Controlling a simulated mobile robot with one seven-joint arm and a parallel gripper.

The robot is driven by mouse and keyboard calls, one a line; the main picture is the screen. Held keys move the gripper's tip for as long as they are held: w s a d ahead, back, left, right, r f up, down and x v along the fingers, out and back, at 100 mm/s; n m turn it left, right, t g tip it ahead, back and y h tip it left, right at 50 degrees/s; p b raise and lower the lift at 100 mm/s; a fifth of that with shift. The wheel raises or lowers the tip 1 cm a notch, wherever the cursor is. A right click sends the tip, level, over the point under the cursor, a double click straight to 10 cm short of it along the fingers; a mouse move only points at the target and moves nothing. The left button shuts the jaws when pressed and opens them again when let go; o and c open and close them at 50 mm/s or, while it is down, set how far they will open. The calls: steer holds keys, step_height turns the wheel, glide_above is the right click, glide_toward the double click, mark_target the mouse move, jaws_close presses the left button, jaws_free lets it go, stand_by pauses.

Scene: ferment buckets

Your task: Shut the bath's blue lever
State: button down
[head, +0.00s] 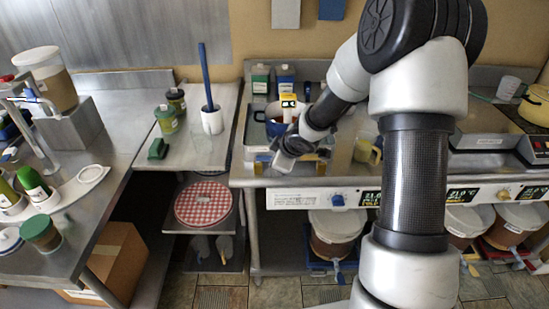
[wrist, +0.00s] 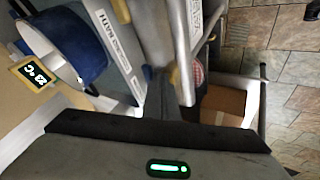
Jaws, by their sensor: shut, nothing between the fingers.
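A white front panel (head: 300,197) runs along the right counter's edge and carries a blue lever or knob (head: 338,199) beside a display; its turn position is too small to tell. In the wrist view a panel (wrist: 112,37) has lettering that ends in "BATH". A small blue part (wrist: 147,72) shows near it, partly hidden; I cannot tell if it is the same lever. My gripper (head: 283,164) is shut and empty, above the counter's front edge, left of the blue lever and apart from it.
A blue pot (head: 272,128) with a thermometer display (head: 288,101) stands just behind my gripper; the pot also shows in the wrist view (wrist: 88,62). Lidded buckets (head: 335,226) sit under the counter. The floor in front is clear.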

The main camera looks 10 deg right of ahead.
steer(key=p, duration=0.3)
steer(key=shift+w+d+r, duration=0.1)
steer(key=shift+w+d, duration=0.15)
steer(key=shift+w+d, duration=0.15)
steer(key=shift+d, duration=0.05)
stand_by(0.6)
